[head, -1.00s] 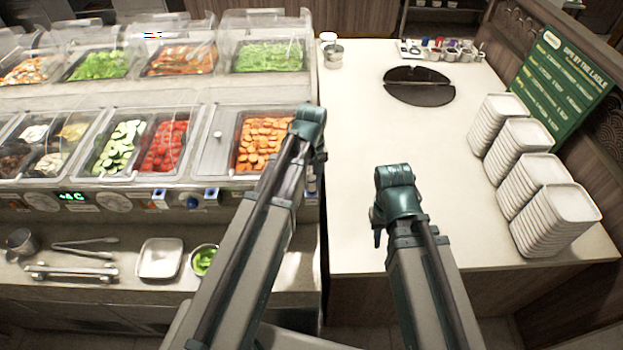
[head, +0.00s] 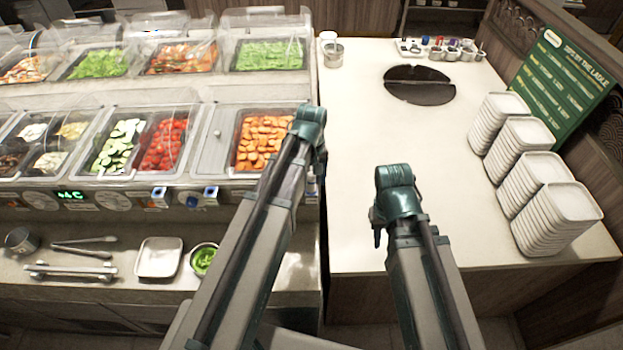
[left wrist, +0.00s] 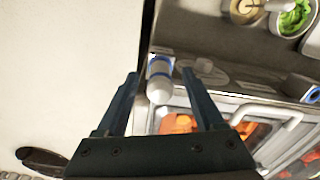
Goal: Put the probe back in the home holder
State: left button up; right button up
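A white cylinder with a blue band, which looks like the probe (left wrist: 160,78), shows in the left wrist view against a small pale mount at the counter edge. I cannot tell whether it sits in that mount. My left gripper (left wrist: 160,75) is open, with one finger to each side of the cylinder and apart from it. In the head view a small blue-and-white piece (head: 312,186) shows beside my left arm, whose fingers are hidden. Blue-and-white holders (head: 159,195) and (head: 210,193) sit on the bar's front panel. My right gripper (head: 378,232) is mostly hidden behind its arm.
Food wells under clear covers fill the left, including carrots (head: 262,140). White plate stacks (head: 555,205) stand right. The middle of the pale counter (head: 370,150) is clear.

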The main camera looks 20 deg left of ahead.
pick_arm(q)
jog(key=shift+r, duration=0.15)
notch_tip(320, 180, up, 14)
jog(key=p, duration=1.3)
jog(key=shift+f+p, duration=0.25)
jog(key=shift+p, duration=0.15)
jog(key=s+d+f+m+b, duration=0.3)
jog(key=s+f+b, duration=0.1)
jog(key=f+b, duration=0.3)
jog(key=s+d+f+m+b, duration=0.3)
jog(key=s+d+f+b, duration=0.1)
jog(key=f+b, duration=0.3)
jog(key=s+d+f+m+y+b, duration=0.1)
jog(key=s+d+f+m+b, duration=0.2)
jog(key=s+f+b, duration=0.3)
jog(key=shift+d+f+m+b, duration=0.2)
jog(key=shift+f+m+b, duration=0.3)
jog(key=shift+f+b, duration=0.35)
